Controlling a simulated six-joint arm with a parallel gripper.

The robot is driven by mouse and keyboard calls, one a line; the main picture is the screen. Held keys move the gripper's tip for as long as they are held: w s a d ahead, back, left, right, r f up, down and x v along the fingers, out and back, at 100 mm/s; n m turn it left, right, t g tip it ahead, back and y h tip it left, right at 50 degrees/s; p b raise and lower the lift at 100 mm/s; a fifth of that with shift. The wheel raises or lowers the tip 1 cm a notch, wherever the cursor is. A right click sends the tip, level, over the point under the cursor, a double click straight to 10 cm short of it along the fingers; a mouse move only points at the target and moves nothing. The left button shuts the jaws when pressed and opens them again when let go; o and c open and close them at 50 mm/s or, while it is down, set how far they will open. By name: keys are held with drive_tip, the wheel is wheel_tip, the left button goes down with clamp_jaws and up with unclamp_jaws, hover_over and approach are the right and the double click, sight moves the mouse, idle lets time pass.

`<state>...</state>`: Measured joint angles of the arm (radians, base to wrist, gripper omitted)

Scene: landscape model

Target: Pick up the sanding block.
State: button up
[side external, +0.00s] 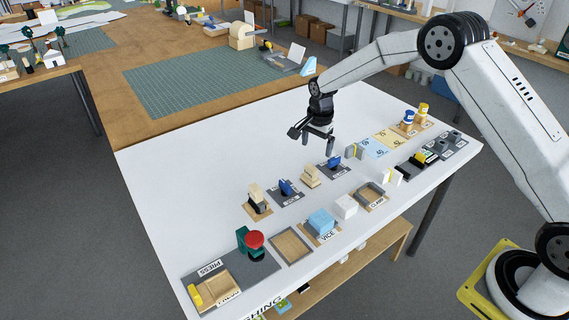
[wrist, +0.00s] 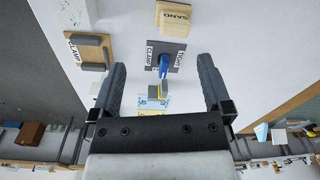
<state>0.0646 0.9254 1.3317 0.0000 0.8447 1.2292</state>
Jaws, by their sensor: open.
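My gripper (side external: 314,142) is open and empty, held above the white table; its two dark fingers also show in the wrist view (wrist: 163,72). A pale wooden block marked SAND (wrist: 174,20) lies beyond the fingertips in the wrist view; it appears as the cream stepped block (side external: 311,177) below the gripper in the side view. A small grey and yellow block (wrist: 157,90) shows between the fingers, beside numbered sheets; it also stands in the side view (side external: 355,152). I cannot tell for sure which of these two is the sanding block. Neither is touched.
A blue clamp (wrist: 164,65) on a grey plate sits between those blocks. Blue and yellow sheets (side external: 388,139) lie to the right. A white block (side external: 345,207), a blue block (side external: 321,221) and a red button (side external: 254,240) stand nearer the front. The table's back left is clear.

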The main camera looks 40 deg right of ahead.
sight(311, 167)
drive_tip(key=w+f+m, duration=0.1)
drive_tip(key=f, duration=0.1)
drive_tip(key=w+d+f+m, duration=0.1)
drive_tip(key=w+m, duration=0.1)
drive_tip(key=shift+w+f, duration=0.1)
drive_tip(key=shift+f, duration=0.3)
drive_tip(key=shift+d+f, duration=0.2)
drive_tip(key=shift+f, duration=3.7)
drive_tip(key=shift+c, duration=0.2)
drive_tip(key=c, duration=1.2)
drive_tip(key=shift+c, duration=0.2)
drive_tip(key=shift+r, duration=0.2)
